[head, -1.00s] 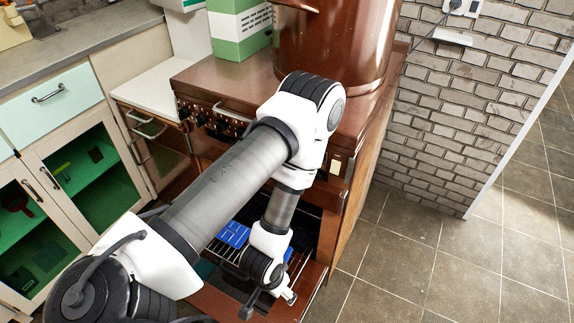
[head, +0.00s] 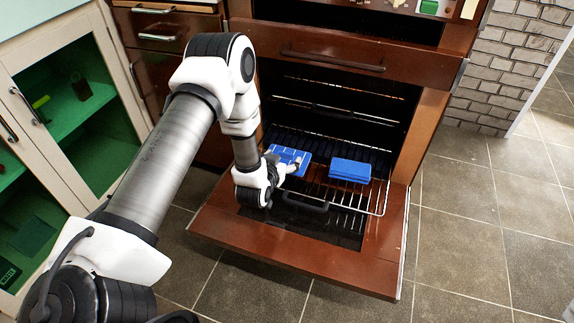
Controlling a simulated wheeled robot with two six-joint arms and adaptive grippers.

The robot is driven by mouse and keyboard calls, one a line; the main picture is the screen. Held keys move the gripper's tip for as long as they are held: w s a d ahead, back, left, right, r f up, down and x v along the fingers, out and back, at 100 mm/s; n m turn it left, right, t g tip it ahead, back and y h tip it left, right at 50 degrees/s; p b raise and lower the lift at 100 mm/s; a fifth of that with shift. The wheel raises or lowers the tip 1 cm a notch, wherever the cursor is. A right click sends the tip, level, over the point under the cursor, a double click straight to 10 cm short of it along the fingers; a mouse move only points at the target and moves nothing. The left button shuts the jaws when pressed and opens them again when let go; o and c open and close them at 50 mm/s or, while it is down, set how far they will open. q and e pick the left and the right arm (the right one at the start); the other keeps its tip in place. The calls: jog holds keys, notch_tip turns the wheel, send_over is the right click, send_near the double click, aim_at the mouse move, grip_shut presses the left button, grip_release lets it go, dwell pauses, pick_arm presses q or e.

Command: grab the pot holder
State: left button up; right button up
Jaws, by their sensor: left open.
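A flat blue square with pale grid lines (head: 288,156), which looks like the pot holder, lies on the oven rack toward the left. A thicker plain blue block or folded cloth (head: 350,170) lies on the rack to its right, apart from it. My left gripper (head: 294,166) is open at the near right part of the checked square and covers some of it. I cannot tell whether its fingers touch the square. My right gripper is not in view.
The oven door (head: 300,262) is folded down open, with the wire rack (head: 378,188) above it. A dark handle-shaped piece (head: 303,203) is close to my gripper. A green-lined glass cabinet (head: 75,110) stands left. The tiled floor (head: 470,235) at right is clear.

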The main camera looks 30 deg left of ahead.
aim_at(286, 153)
pick_arm(q)
jog(key=b+x, duration=0.2)
jog(key=x, duration=0.2)
jog(key=shift+a+f, duration=0.15)
jog(key=shift+f, duration=0.05)
jog(key=shift+w+r, duration=0.1)
jog(key=shift+r, duration=0.05)
jog(key=c, duration=1.3)
jog(key=shift+o, duration=0.2)
